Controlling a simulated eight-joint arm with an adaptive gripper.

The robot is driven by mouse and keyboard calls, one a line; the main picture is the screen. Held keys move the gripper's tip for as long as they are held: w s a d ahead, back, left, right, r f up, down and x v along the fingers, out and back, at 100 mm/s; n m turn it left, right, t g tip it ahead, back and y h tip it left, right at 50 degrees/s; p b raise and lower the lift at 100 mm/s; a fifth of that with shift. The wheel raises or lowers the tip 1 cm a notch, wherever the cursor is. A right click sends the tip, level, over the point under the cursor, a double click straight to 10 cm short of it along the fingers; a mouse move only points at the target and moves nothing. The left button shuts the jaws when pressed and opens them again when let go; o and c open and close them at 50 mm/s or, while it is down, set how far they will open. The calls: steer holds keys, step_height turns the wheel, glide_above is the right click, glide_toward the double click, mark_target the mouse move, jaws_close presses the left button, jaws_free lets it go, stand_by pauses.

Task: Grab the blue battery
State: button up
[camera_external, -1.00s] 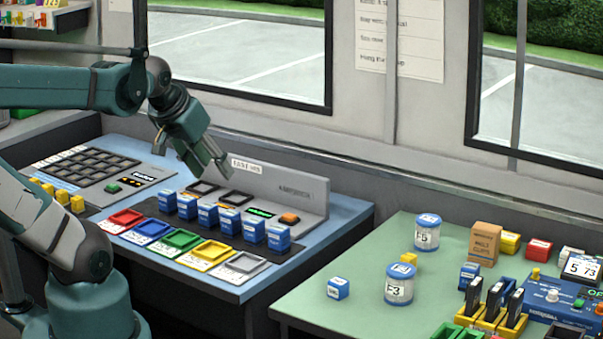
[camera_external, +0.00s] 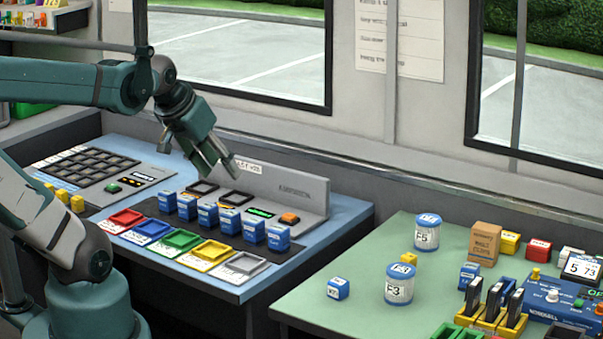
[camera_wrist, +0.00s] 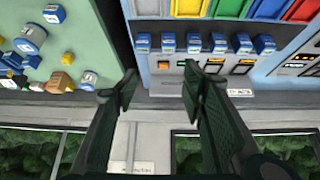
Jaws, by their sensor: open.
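Several blue batteries stand in a row on the blue console; one of them is the blue battery (camera_external: 228,219) near the row's middle. The row also shows in the wrist view, where one blue battery (camera_wrist: 193,43) is near the top centre. I cannot tell which one the task means. My gripper (camera_external: 222,168) is open and empty, above the back of the console, behind and above the row. In the wrist view my gripper (camera_wrist: 158,88) shows its two fingers apart with nothing between them. More blue blocks, such as the blue cube (camera_external: 338,288), are on the green table.
Coloured trays (camera_external: 183,241) lie in front of the battery row. A grey upright panel (camera_external: 295,192) stands behind it. The green table (camera_external: 350,255) holds white-and-blue cans (camera_external: 399,285), a brown box (camera_external: 484,243) and a blue device. A wall with windows is behind.

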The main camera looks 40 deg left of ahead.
steer(key=w+d+f+m+g+h, duration=0.1)
steer(key=w+d+m+h, duration=0.3)
steer(key=w+d, duration=0.65)
steer(key=m+g+h+p, duration=0.1)
steer(key=m+g+h, duration=0.3)
steer(key=m+h, duration=0.65)
glide_toward(464, 265)
steer(key=shift+w+d+r+m+y, duration=0.3)
steer(key=shift+d+r+m+y, duration=0.25)
steer(key=shift+d+m+y, duration=0.25)
steer(key=shift+s+d+f+g, duration=0.1)
steer(key=shift+d+f+g, duration=0.25)
steer(key=shift+d, duration=0.2)
steer(key=shift+d+f, duration=0.1)
steer(key=shift+x, duration=1.1)
steer(key=shift+d, duration=0.15)
